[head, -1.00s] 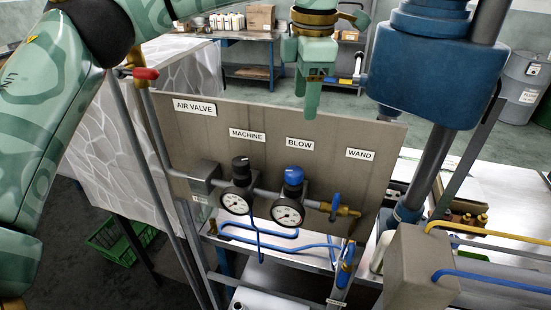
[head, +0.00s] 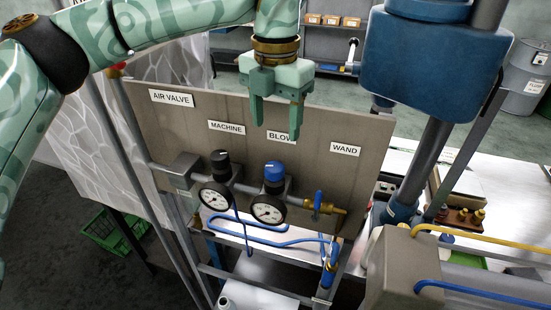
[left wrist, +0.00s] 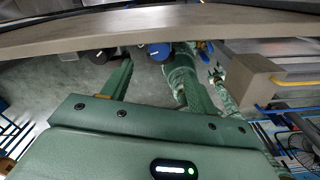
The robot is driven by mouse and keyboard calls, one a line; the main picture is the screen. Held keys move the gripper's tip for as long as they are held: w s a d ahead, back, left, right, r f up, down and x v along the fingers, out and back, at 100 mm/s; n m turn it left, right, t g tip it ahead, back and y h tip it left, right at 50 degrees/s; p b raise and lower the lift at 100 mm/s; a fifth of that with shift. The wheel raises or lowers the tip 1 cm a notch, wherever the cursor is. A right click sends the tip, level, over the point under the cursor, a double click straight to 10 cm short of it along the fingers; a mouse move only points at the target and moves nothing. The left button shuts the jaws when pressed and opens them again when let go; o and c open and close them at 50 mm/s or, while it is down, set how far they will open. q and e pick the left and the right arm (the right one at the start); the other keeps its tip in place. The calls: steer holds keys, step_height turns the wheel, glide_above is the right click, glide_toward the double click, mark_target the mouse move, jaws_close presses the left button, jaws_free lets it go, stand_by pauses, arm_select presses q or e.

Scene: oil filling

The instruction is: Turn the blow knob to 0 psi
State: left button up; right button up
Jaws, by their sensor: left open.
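The blow knob (head: 274,171) is the blue cap on the right-hand regulator, above its round white gauge (head: 268,208) and below the BLOW label (head: 281,137). My left gripper (head: 275,130) is open and empty above it, fingers pointing down, with one fingertip overlapping the label in the picture. There is a clear gap between the fingertips and the knob. In the left wrist view the blue knob (left wrist: 160,51) shows beyond the fingers, roughly between them. The gauge's needle reading is too small to tell. My right gripper is not in view.
The black machine knob (head: 220,160) stands close to the left of the blue one. A blue-handled brass wand valve (head: 318,200) is to the right. The upright panel (head: 365,125) is behind them. A blue hose (head: 250,238) hangs below.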

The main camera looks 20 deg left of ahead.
mark_target(275, 165)
arm_select(q)
step_height(275, 165, down, 9)
steer(key=shift+f+p, duration=0.15)
steer(key=shift+p, duration=0.2)
steer(key=shift+s, duration=0.1)
steer(key=c, duration=1)
